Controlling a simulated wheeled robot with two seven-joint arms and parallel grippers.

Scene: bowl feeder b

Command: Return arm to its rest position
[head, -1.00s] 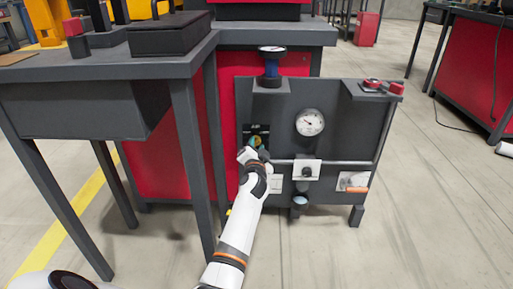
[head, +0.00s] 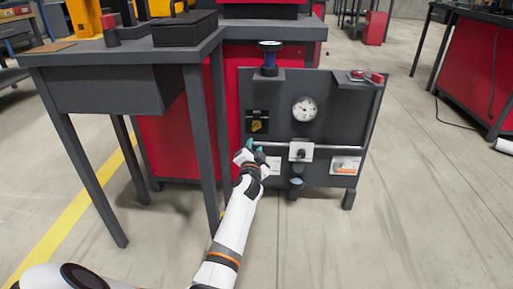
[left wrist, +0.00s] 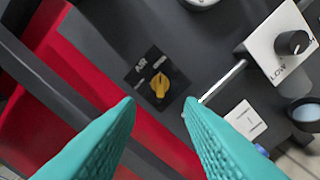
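My left arm (head: 235,220) reaches up from the bottom of the head view toward the grey panel (head: 335,105). My left gripper (head: 254,146) is in front of the panel, just below the yellow knob (head: 256,126). In the left wrist view its two teal fingers (left wrist: 160,108) are spread apart with nothing between them. The yellow knob (left wrist: 160,86) on its black AIR plate lies ahead, beyond the fingertips and apart from them. My right gripper does not show.
The panel carries a gauge (head: 304,109), a white box with a black dial (head: 301,151) and a horizontal rod. A grey table (head: 120,75) stands close on the left, its leg (head: 203,150) beside my arm. Open floor (head: 420,200) lies to the right.

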